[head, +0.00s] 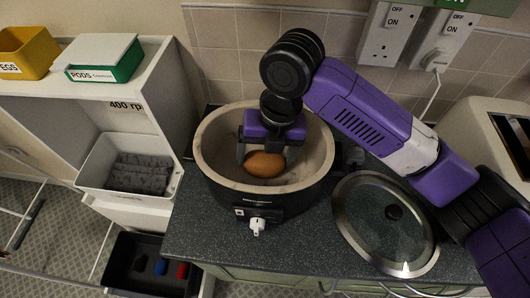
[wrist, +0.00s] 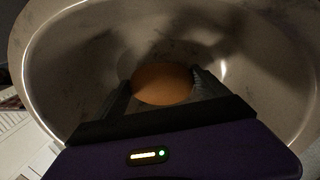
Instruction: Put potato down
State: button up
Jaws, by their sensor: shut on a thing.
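The potato (head: 264,164) is brown and rounded. My gripper (head: 267,160) is shut on it, pointing down inside the slow cooker pot (head: 212,150). The pot is open, with a pale inner bowl, a dark outer body and a white knob in front. In the wrist view the potato (wrist: 162,84) sits between the two dark fingers of my gripper (wrist: 163,88), with the bowl wall (wrist: 60,60) around it. I cannot tell whether the potato touches the bowl's bottom.
A glass lid (head: 375,240) lies on the dark countertop (head: 300,250) right of the pot. Sockets (head: 385,35) with a plugged-in cable are on the tiled wall behind. White shelving (head: 150,90) with boxes and a grey-filled bin (head: 135,170) stands left.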

aim_at(270, 156)
jog(key=shift+f, duration=0.2)
jog(key=shift+f, duration=0.15)
jog(key=o, duration=1.5)
jog(key=shift+d+r+b, duration=0.2)
jog(key=shift+r, duration=1.1)
jog(key=shift+d+r+b, duration=0.15)
jog(key=shift+r+b, duration=0.05)
jog(key=shift+r, duration=1.1)
jog(key=shift+d+r+b, duration=0.2)
jog(key=shift+r, duration=1.1)
jog(key=shift+w, duration=0.1)
